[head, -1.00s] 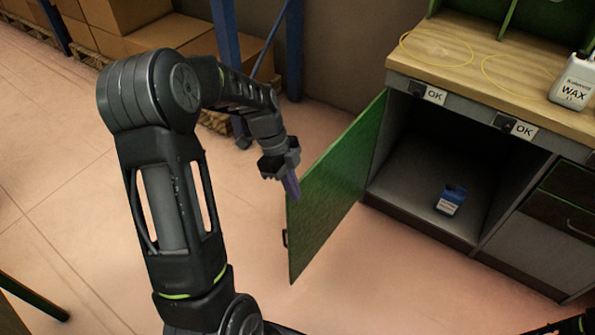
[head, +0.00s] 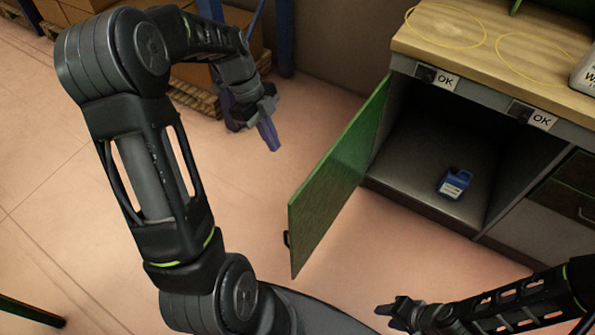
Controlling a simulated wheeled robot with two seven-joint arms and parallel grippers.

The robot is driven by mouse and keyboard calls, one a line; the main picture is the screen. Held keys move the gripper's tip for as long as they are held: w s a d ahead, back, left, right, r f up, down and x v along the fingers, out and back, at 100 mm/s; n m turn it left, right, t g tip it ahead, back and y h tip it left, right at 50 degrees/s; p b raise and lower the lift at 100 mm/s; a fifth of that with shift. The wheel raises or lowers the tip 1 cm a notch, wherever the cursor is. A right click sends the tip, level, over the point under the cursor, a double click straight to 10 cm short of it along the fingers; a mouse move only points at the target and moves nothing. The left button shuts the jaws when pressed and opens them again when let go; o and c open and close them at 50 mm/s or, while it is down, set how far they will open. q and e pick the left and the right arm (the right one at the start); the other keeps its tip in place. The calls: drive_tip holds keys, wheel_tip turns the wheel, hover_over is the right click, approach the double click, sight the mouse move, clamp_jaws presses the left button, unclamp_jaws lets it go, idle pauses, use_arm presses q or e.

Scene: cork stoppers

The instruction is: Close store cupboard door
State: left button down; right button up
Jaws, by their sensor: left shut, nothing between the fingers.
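The green cupboard door (head: 335,185) stands wide open, swung out to the left of the cupboard opening (head: 420,150). A small dark handle (head: 286,239) shows at its free edge. My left gripper (head: 269,137) is shut and empty, in the air to the left of the door and apart from it in the picture. My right gripper (head: 384,309) is low in the picture, below and right of the door's lower corner. Its jaws are too small and dark to read.
A small blue container (head: 454,183) stands inside the cupboard. The wooden worktop (head: 510,45) above holds yellow rings and a white jug (head: 585,72). Cardboard boxes (head: 215,75) on a pallet are behind my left arm. The floor before the cupboard looks clear.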

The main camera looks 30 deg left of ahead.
use_arm(q)
drive_tip(key=d+f+p, duration=0.2)
drive_tip(key=d+f, duration=0.5)
drive_tip(key=f, duration=0.2)
drive_tip(key=shift+d+f, duration=0.25)
drive_tip(key=shift+d, duration=0.1)
